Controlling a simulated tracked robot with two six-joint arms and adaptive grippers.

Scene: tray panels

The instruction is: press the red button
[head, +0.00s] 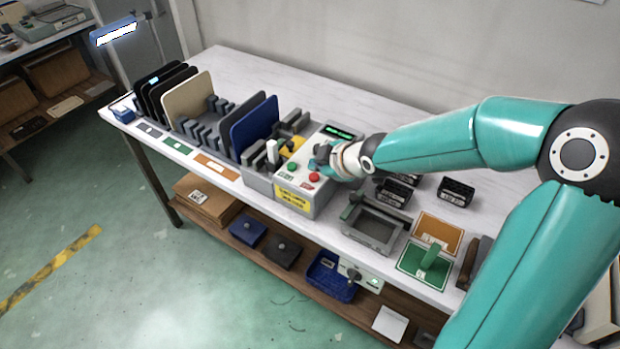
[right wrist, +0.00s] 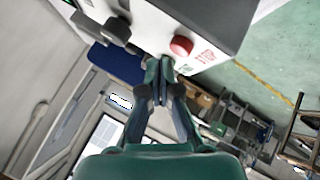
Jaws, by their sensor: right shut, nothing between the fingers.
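The red button (head: 314,176) is a round cap on top of the grey-white control box (head: 318,194), near its front edge. In the right wrist view the red button (right wrist: 181,46) sits just right of and above my fingertips, with a small gap showing beside them. My right gripper (head: 321,157) is over the box, just behind the button; it also shows in the right wrist view (right wrist: 158,66), shut with nothing between its fingers. Whether the fingertips touch the box cannot be told. My left gripper is not in view.
A green button (head: 292,166) is left of the red one. A blue panel (head: 254,127) and a cream panel (head: 187,101) stand in slots to the left. A grey tray (head: 372,238) and a green plate (head: 423,264) lie to the right. The table's back strip is clear.

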